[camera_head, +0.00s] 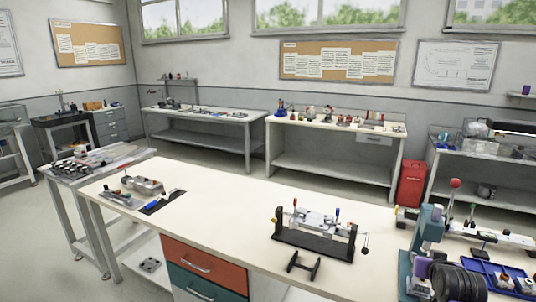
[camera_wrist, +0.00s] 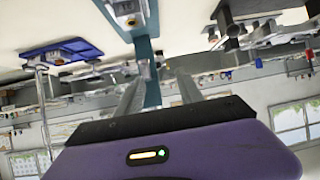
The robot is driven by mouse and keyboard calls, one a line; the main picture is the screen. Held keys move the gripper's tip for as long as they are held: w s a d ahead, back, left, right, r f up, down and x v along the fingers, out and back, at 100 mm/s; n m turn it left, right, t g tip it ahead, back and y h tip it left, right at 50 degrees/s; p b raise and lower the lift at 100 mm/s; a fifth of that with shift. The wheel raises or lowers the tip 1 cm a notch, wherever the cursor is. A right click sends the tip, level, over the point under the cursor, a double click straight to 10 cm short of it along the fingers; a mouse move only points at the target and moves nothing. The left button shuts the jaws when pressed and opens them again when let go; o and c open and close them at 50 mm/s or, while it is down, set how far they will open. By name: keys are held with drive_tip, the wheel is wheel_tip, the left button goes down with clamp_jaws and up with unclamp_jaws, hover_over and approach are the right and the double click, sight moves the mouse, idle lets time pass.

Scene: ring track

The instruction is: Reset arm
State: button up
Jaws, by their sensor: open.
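My gripper (camera_wrist: 158,88) shows in the wrist view, its two grey fingers apart with nothing held between them. Its purple and black body with a small lit indicator fills the bottom of that view. The wrist view looks upside down, with the white worktop along its top. A teal post (camera_wrist: 148,70) stands behind the fingers in that view. No object is in contact with the fingers that I can see.
The white workbench (camera_head: 215,205) carries a black-framed fixture (camera_head: 315,240) in the middle and a teal stand (camera_head: 430,225) at the right. A blue tray (camera_head: 500,278) lies at the right edge; it also shows in the wrist view (camera_wrist: 62,50). The bench's middle left is clear.

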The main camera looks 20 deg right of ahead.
drive_tip(key=s+a+n+t+y, duration=0.15)
drive_tip(key=s+a+t, duration=0.3)
drive_tip(key=a, duration=0.95)
drive_tip(key=s+a+n+t, duration=0.3)
drive_tip(key=s+a, duration=0.3)
drive_tip(key=a, duration=0.7)
drive_tip(key=s+a+r+n+g+y, duration=0.1)
drive_tip(key=s+a+n+y, duration=0.3)
drive_tip(key=s+a, duration=1.4)
drive_tip(key=s+y, duration=0.3)
drive_tip(key=s, duration=0.1)
drive_tip(key=shift+s+a+r, duration=0.3)
drive_tip(key=shift+s+a, duration=0.1)
